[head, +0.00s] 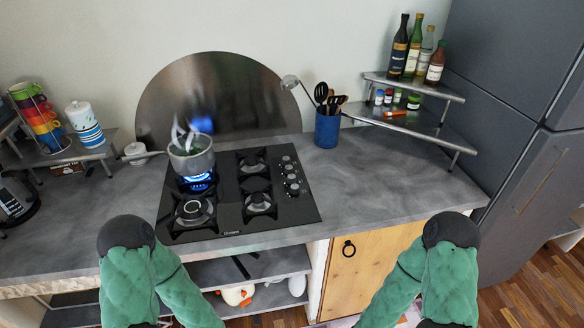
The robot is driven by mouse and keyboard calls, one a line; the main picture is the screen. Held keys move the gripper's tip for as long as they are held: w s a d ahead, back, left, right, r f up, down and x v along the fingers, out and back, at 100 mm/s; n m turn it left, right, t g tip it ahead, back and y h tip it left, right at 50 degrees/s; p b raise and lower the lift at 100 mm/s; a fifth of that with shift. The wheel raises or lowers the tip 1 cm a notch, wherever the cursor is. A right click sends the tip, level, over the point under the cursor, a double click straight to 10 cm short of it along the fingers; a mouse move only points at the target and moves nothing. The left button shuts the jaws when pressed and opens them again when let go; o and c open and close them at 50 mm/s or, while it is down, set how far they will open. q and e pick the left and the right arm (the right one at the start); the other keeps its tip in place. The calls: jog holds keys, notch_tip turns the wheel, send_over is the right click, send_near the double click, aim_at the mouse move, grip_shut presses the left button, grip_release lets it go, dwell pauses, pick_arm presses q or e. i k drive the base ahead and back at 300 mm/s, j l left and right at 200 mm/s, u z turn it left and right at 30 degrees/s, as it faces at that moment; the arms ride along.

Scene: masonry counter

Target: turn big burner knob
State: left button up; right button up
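The black gas hob (230,222) is set into the grey counter. A column of several silver knobs (292,178) runs along its right side; they are too small for me to read their settings. The front-left burner (194,210) looks the largest and shows no flame. A blue flame (199,183) burns at the back-left burner, under a steaming metal pot (191,160). Both my arms show in front of the counter, bent, with green sleeves and dark joints. Neither gripper shows in the head view.
Stacked cups (45,122) stand at the left. The counter (365,190) right of the knobs is clear. A grey fridge (510,120) stands at the right.

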aim_at(288, 169)
jog(key=i+u, duration=0.15)
jog(key=u, duration=0.3)
jog(key=i+u, duration=0.15)
jog(key=u, duration=0.3)
jog(key=i+l+u, duration=0.15)
jog(key=u, duration=0.3)
